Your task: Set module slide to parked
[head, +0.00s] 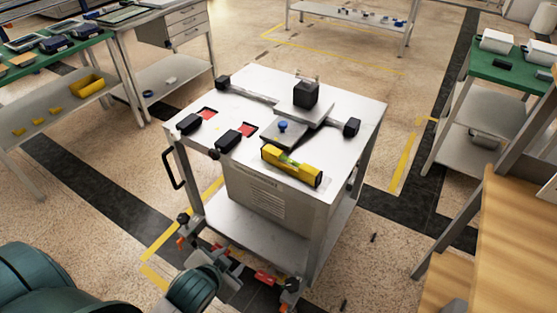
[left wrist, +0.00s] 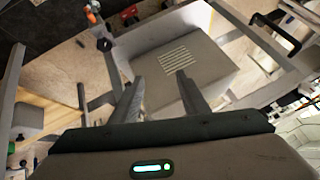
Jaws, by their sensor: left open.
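A white cart (head: 352,98) stands in the middle of the head view. On its top a grey rail (head: 250,94) runs between black end blocks. A grey slide plate with an upright black block (head: 305,94) sits partway along this rail, apart from both end blocks. A square grey plate with a blue knob (head: 283,125) lies in front of it. My left gripper (head: 222,262) is low at the cart's front, below its top. In the left wrist view its open, empty fingers (left wrist: 160,88) point toward the cart's vented box (left wrist: 205,65). My right gripper is not in view.
A yellow level-like tool (head: 292,166) lies at the cart top's front edge. Two black blocks sit beside red squares (head: 208,113) at the left. A black handle (head: 170,168) sticks out from the cart's left side. A wooden bench (head: 515,225) stands at right.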

